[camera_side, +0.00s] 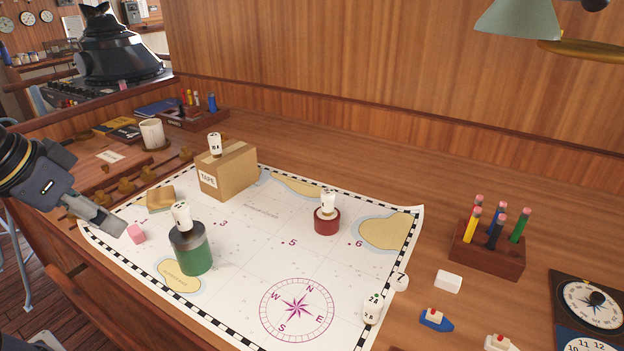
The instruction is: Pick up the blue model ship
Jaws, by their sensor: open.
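The blue model ship (436,320) is a small boat with a blue hull and a white and red top. It sits on the wooden table at the lower right, just off the right edge of the chart. My gripper (120,232) is at the far left, over the chart's left edge beside a small pink block (136,233). It is open, and nothing shows between its fingers. It is far from the ship, with most of the chart between them.
The chart (255,240) carries a green canister (192,252), a cardboard box (227,171) and a red tin (327,222). Near the ship are a white block (448,281), a white numbered piece (373,309) and another small model ship (499,343). A pencil holder (486,254) stands behind.

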